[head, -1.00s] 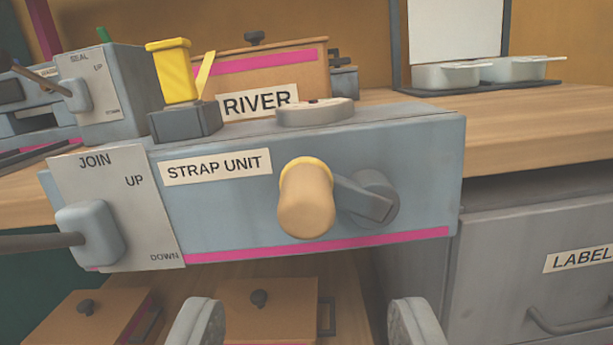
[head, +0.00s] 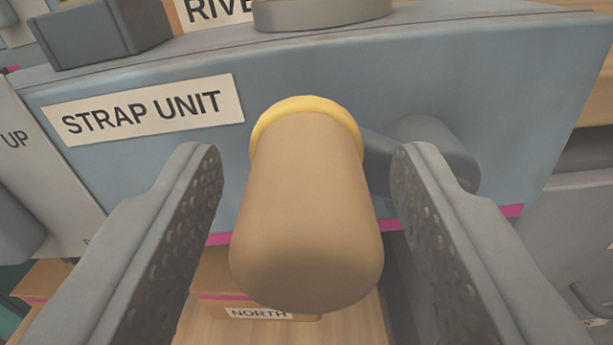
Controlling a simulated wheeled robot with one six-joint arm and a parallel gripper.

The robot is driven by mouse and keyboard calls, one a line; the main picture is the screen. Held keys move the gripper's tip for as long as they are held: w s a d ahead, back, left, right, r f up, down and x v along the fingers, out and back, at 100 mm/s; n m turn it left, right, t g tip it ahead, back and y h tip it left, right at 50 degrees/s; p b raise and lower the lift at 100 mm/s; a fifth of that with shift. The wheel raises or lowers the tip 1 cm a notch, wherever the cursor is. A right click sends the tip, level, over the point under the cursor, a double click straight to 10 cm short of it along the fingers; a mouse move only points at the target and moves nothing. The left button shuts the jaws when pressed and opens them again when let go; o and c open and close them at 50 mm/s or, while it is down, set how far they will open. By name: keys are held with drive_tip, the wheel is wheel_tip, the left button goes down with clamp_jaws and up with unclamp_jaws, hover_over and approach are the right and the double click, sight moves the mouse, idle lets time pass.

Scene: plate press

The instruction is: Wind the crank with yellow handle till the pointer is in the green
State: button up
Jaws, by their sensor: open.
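The crank handle (head: 307,215) is a tan grip with a yellow ring at its base, pointing toward me from the front of the strap unit (head: 310,75). Its grey crank arm (head: 377,160) runs right to a round grey hub (head: 437,140), partly hidden by my right finger. My gripper (head: 306,165) is open, with one finger on each side of the handle and a gap on both sides. The round dial housing (head: 320,12) on top of the unit is cut off by the picture's edge. Its pointer and any green zone are out of view.
A dark grey block (head: 100,35) stands on the unit at the upper left. Below is a box labelled NORTH (head: 258,300). A grey drawer front (head: 580,220) is at the right.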

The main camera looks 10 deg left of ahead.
clamp_jaws()
drive_tip(key=m, duration=0.1)
drive_tip(key=d+r+m, duration=0.1)
drive_tip(key=m, duration=0.1)
drive_tip(key=r+m, duration=0.1)
drive_tip(key=m, duration=0.1)
drive_tip(key=shift+d, duration=0.4)
drive_tip(key=shift+d+r+m, duration=0.1)
drive_tip(key=shift+d+m, duration=0.25)
drive_tip(key=shift+m, duration=0.5)
drive_tip(key=shift+d+r+m, duration=0.15)
drive_tip(key=shift+d+m, duration=0.15)
drive_tip(key=shift+m, duration=0.6)
drive_tip(key=shift+d+r+m, duration=0.1)
drive_tip(key=shift+d+m, duration=0.25)
drive_tip(key=shift+m, duration=0.5)
unclamp_jaws()
drive_tip(key=shift+d, duration=0.1)
